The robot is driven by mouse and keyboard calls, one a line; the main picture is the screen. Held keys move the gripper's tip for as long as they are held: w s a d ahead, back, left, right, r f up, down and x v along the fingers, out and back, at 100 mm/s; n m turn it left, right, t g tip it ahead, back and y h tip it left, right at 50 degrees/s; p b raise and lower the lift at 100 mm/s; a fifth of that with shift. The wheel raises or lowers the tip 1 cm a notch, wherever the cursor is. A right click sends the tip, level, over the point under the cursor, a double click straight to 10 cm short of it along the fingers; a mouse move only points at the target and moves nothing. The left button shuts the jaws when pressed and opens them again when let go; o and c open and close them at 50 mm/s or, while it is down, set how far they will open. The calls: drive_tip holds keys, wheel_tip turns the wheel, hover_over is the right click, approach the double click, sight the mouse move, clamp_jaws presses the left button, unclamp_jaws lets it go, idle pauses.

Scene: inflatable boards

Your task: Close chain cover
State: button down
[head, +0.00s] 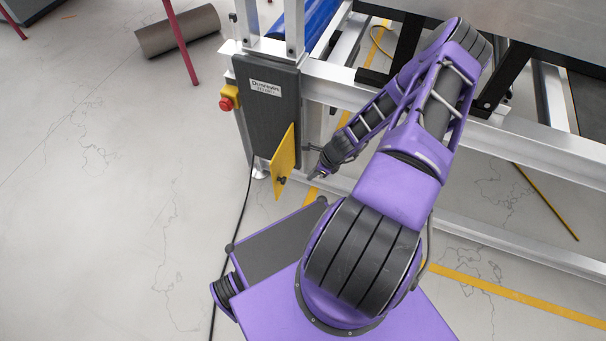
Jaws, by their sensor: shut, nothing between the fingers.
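The chain cover looks to be the yellow panel (284,163) on the lower right of the dark grey housing (268,115) at the machine's corner. It stands out from the housing at an angle, swung open, with a small dark knob (281,181) near its bottom edge. My gripper (314,176) is shut and empty, just right of the yellow panel, with a small gap between them in the picture. My purple arm comes down from the upper right to it. What lies behind the panel is hidden.
A red stop button (227,102) on a yellow box sticks out left of the housing. The machine's aluminium frame (345,88) runs to the right. A black cable (238,215) lies on the floor.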

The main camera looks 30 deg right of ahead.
drive_tip(key=w+a+f, duration=0.4)
drive_tip(key=w+f, duration=0.1)
drive_tip(key=f, duration=0.3)
drive_tip(key=shift+w+a+b, duration=0.3)
drive_tip(key=shift+a+b, duration=0.05)
drive_tip(key=shift+r, duration=0.1)
